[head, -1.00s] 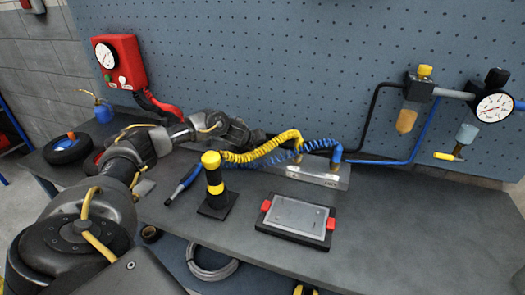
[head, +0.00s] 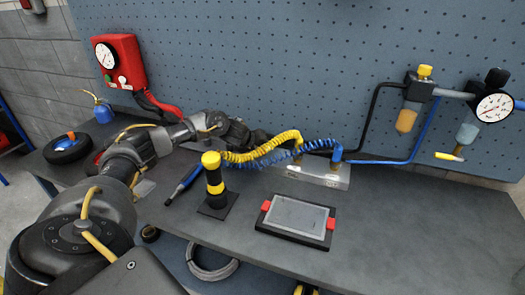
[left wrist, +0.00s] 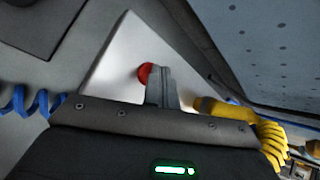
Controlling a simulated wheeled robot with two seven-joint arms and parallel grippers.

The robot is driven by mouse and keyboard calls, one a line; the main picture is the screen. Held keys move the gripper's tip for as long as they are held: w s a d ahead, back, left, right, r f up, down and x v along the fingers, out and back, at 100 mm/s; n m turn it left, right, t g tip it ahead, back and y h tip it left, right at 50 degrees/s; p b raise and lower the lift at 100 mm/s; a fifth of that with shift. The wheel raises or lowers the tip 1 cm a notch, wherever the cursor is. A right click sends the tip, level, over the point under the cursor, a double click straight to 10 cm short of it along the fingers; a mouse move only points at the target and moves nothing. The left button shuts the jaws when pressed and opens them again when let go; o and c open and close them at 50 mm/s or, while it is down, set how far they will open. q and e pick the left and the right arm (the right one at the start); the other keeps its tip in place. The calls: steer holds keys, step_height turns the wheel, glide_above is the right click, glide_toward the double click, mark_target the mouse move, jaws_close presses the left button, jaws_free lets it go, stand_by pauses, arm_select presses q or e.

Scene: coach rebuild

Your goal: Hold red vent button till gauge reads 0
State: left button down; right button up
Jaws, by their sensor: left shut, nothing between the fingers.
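The red button (left wrist: 145,73) shows in the left wrist view on a pale metal face. My left gripper (left wrist: 160,82) is shut and empty, with its fingertips right beside the button and covering its right part. I cannot tell whether they touch or press it. In the head view my left arm reaches from the left towards the silver metal block (head: 322,177); its fingers and the button are hidden there. A round gauge (head: 494,107) hangs at the right, and another gauge (head: 105,55) is on the red wall box (head: 127,62). Both readings are too small to tell. My right gripper is out of view.
Yellow (head: 270,146) and blue (head: 285,152) coiled hoses run beside the gripper to the block. A yellow-black post (head: 213,175) and a framed tablet (head: 298,219) stand in front. The right of the bench (head: 430,225) is clear.

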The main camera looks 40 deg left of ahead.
mark_target(261, 153)
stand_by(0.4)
arm_select(q)
steer(key=shift+r+p, duration=0.8)
steer(key=shift+r, duration=0.2)
steer(key=shift+r+p, duration=2.05)
steer(key=shift+r, duration=0.45)
